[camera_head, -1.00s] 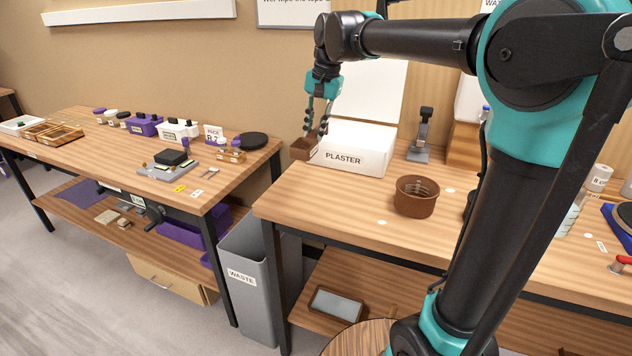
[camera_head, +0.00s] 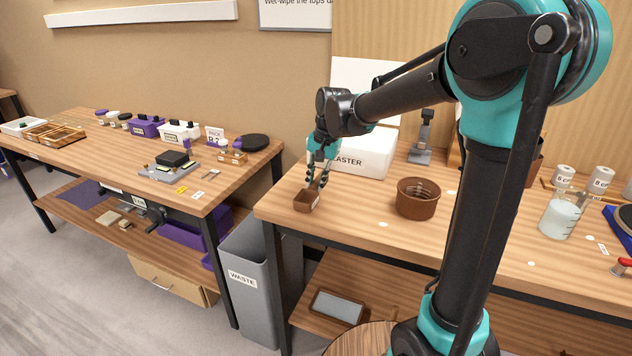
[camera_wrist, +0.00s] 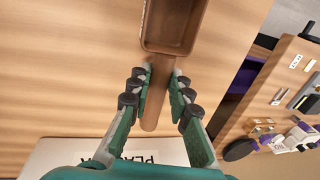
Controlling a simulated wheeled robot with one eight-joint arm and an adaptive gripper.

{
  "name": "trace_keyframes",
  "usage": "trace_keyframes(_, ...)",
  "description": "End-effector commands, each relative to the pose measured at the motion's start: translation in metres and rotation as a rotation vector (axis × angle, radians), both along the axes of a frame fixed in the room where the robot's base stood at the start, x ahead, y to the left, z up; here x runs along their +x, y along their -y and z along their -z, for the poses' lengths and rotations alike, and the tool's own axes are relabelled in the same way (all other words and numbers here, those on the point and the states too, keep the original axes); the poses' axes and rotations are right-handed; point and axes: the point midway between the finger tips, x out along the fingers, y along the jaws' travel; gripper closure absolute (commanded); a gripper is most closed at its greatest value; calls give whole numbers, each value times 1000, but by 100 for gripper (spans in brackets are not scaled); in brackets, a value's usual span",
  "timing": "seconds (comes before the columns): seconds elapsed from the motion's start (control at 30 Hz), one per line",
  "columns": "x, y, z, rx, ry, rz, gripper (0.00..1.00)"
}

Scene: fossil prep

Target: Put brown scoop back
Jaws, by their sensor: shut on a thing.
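The brown scoop (camera_head: 306,201) is a small box-shaped scoop with a handle. My gripper (camera_head: 317,184) is shut on its handle, above the left part of the right-hand table. In the wrist view the scoop's hollow tray (camera_wrist: 176,25) points away from my gripper (camera_wrist: 161,95), and the handle runs between the fingers. I cannot tell whether the scoop touches the tabletop. The white box labelled PLASTER (camera_head: 362,155) stands just behind, partly hidden by my arm.
A round brown tub (camera_head: 416,199) stands to the right on the same table (camera_head: 360,222). A grey stand (camera_head: 422,140) is behind it. A grey WASTE bin (camera_head: 250,290) stands below the table's left edge. Free tabletop lies between scoop and tub.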

Motion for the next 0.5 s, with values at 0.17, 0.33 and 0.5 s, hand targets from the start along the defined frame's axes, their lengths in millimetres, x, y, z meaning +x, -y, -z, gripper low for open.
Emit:
trace_keyframes(0.17,0,0,0,0,0,0,100)
trace_keyframes(0.33,0,0,3,0,0,0,100)
trace_keyframes(0.5,0,0,3,0,0,0,61)
